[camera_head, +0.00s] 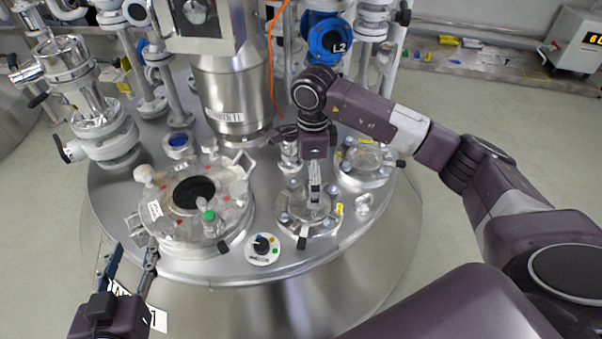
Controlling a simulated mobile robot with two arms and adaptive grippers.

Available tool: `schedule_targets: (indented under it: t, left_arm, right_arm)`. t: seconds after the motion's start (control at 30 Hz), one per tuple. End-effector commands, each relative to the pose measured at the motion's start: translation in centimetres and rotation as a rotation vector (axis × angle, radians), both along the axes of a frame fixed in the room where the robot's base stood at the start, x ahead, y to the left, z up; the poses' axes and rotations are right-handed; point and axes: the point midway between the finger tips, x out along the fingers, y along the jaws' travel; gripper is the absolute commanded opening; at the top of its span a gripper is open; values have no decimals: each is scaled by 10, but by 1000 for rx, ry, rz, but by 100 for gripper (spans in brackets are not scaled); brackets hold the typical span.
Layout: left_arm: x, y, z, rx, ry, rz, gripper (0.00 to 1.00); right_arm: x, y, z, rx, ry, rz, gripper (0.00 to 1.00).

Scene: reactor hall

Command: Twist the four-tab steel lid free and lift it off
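A round steel lid (296,211) with several bolts or tabs around its rim sits on a port in the vessel top, right of centre. My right gripper (315,194) points down over this lid, its narrow fingers seen edge-on and close together. I cannot tell whether they touch or grip anything; they hide part of the lid's middle. My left gripper (130,261) is at the lower left, its two fingers spread apart and empty, by the vessel's front-left edge, away from the lid.
A similar port (365,157) lies behind right. A large manway cover (238,191) with a dark window fills the left, and a white dial (263,249) sits at the front. A steel column (232,95), pipes and a blue L2 device (327,38) crowd the back.

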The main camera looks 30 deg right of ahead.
Motion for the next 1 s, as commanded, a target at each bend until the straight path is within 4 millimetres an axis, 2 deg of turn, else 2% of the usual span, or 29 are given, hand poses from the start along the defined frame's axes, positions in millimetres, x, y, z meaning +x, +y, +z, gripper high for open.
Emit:
schedule_targets:
  t: [0.17,0.5,0.63,0.8,1.0]
  left_arm:
    - [5,-4,14,-16,-67,-5,40]
    - [15,-14,74,-85,-336,-21,40]
    - [14,-16,93,-107,-418,-26,40]
    - [12,-17,107,-122,-479,-29,40]
    - [12,-18,111,-127,-494,-30,40]
  right_arm:
    - [0,-1,-12,-5,1,0,100]
    - [-1,-1,-56,-1,2,-1,100]
    - [0,0,-67,-1,0,-1,100]
    - [0,0,-75,0,-1,-1,100]
    - [0,0,-77,0,-1,-1,100]
